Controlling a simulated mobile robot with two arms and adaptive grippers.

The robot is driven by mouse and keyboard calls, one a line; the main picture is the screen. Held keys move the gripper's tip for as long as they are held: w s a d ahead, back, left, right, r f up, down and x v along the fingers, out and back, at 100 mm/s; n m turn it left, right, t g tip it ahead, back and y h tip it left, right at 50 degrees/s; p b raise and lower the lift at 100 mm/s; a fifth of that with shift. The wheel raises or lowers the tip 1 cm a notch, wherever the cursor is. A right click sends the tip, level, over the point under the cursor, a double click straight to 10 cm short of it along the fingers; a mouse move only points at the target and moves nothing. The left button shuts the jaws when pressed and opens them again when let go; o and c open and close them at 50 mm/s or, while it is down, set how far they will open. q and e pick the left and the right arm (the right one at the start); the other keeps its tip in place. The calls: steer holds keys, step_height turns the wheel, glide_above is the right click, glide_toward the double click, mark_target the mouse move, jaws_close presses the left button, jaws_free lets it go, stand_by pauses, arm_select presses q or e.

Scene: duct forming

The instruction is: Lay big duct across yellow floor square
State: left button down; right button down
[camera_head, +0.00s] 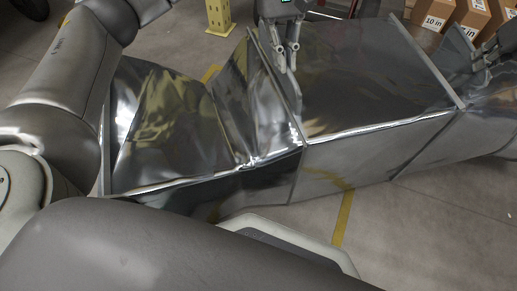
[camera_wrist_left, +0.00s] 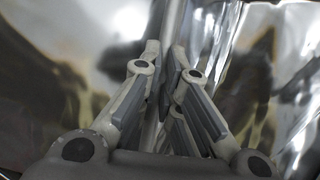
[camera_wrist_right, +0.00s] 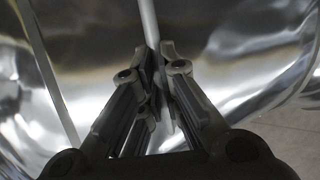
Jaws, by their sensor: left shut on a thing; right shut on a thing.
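The big duct (camera_head: 375,75) is a long, shiny sheet-metal piece with several sections and raised seams, stretching across the head view from left to right. My left gripper (camera_head: 287,66) is shut on a raised seam of the duct, also seen in the left wrist view (camera_wrist_left: 170,75). My right gripper (camera_head: 479,62) is shut on another raised edge further right, seen in the right wrist view (camera_wrist_right: 153,60). I cannot tell whether the duct touches the floor.
Cardboard boxes (camera_head: 470,16) stand at the top right, close behind the right gripper. A yellow post (camera_head: 218,17) stands on the floor beyond the duct. Bare concrete floor (camera_head: 430,225) lies in front of the duct at the lower right.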

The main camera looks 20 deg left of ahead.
arm_select(q)
steer(key=shift+f+b, duration=0.4)
steer(key=shift+b, duration=0.05)
arm_select(e)
steer(key=shift+w+d+f, duration=0.1)
steer(key=shift+d+f, duration=0.1)
steer(key=shift+f, duration=0.15)
arm_select(q)
steer(key=c, duration=1.9)
jaws_free()
steer(key=shift+a, duration=0.1)
arm_select(e)
steer(key=c, duration=1.9)
jaws_free()
steer(key=shift+f, duration=0.1)
arm_select(q)
steer(key=shift+o, duration=1.3)
steer(key=shift+s, duration=0.1)
arm_select(e)
steer(key=shift+o, duration=1.3)
steer(key=shift+a, duration=0.1)
steer(key=shift+s+r, duration=0.3)
steer(key=shift+r, duration=0.25)
arm_select(q)
steer(key=v, duration=1.2)
arm_select(e)
steer(key=v, duration=1.1)
